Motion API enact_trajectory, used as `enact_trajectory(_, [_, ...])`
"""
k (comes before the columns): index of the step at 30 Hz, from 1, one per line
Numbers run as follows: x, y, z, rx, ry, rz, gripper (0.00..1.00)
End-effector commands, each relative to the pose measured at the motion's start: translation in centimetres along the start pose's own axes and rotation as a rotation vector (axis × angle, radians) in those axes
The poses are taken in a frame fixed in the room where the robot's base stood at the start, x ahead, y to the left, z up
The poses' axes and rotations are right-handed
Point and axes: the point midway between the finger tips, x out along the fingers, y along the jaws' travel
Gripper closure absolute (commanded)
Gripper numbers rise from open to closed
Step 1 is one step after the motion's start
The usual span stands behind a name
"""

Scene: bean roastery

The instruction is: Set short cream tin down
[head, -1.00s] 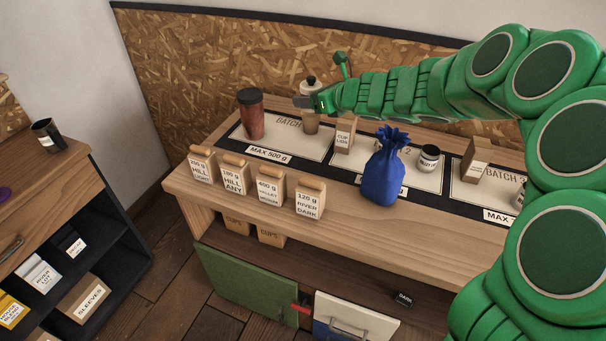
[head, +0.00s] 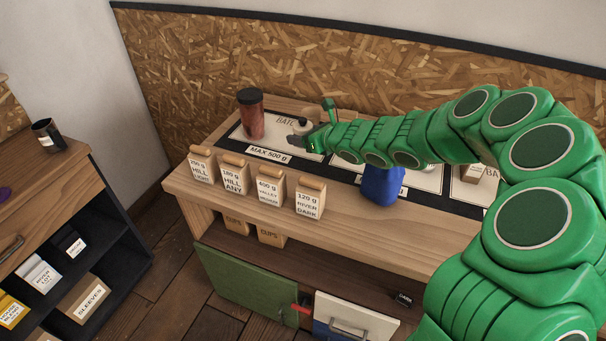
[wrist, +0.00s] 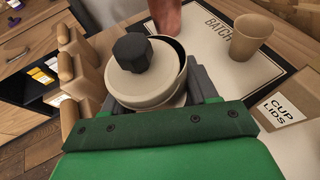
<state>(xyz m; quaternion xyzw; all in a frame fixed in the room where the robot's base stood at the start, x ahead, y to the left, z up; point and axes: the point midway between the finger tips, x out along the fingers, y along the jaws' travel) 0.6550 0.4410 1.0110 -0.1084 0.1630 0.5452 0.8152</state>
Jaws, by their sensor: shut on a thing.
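The short cream tin (wrist: 146,88) has a lid with a black knob and sits between my gripper's jaws in the wrist view. In the head view, its top (head: 302,127) shows just behind my gripper (head: 300,141), which is shut on it. The tin is low over the first batch mat (head: 284,119), near the MAX 500 g label (head: 269,154). My gripper hides its base, so I cannot tell whether it touches the mat.
A reddish-brown canister (head: 250,118) stands behind and left of the tin. A tan cup (wrist: 253,33) and a CUP LIDS box (wrist: 287,109) stand to the right in the wrist view. Several labelled bags (head: 268,192) line the front edge. My arm partly covers a blue sack (head: 381,187).

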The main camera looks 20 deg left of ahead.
Motion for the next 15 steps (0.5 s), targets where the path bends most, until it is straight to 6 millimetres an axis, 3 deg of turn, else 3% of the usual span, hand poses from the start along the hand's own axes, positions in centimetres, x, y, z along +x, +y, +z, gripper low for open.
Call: enact_trajectory(15, [2.5,0.0,-6.0,0.002,0.001,0.000,0.94])
